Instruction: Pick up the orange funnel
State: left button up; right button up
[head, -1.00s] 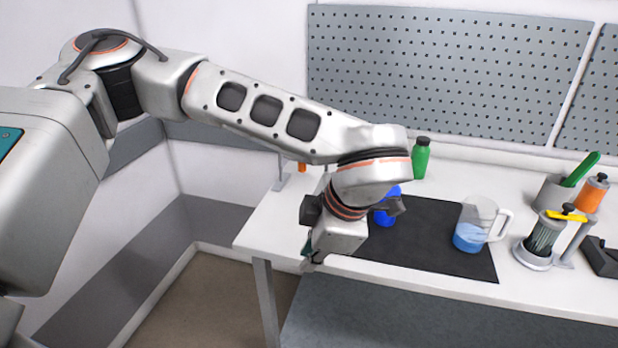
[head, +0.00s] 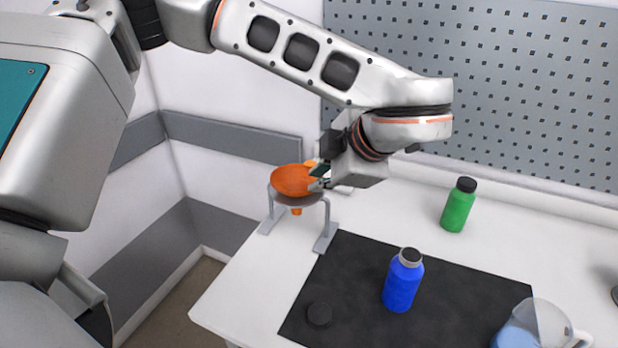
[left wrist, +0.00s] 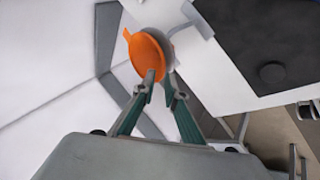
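The orange funnel (head: 290,181) sits in the ring of a grey stand (head: 328,232) at the left end of the white table. Its spout shows below the ring. My left gripper (head: 317,177) is at the funnel's right rim in the head view. In the left wrist view, one fingertip of the left gripper (left wrist: 161,79) overlaps the inside of the orange funnel (left wrist: 146,52). The other is just outside the rim, near the grey ring. A narrow gap shows between the fingertips, and I cannot tell whether they touch the rim. My right gripper is not in view.
A blue bottle (head: 402,283) stands on a black mat (head: 352,270), with a dark round disc (head: 319,314) near its left corner. A green bottle (head: 458,205) stands behind the mat. A clear jug (head: 536,325) with blue liquid is at lower right. A pegboard (head: 500,85) covers the back wall.

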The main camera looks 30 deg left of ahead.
aim_at(304, 192)
pick_arm(q)
jog(key=x, duration=0.3)
jog(key=shift+s+a+f, duration=0.1)
jog(key=shift+s, duration=0.15)
jog(key=p+x, duration=0.1)
jog(key=x, duration=0.2)
jog(key=shift+a+f, duration=0.1)
jog(key=shift+f, duration=0.15)
jog(key=shift+w+a+f, duration=0.2)
jog(key=shift+a+f, duration=0.1)
jog(key=shift+f, duration=0.1)
grip_shut()
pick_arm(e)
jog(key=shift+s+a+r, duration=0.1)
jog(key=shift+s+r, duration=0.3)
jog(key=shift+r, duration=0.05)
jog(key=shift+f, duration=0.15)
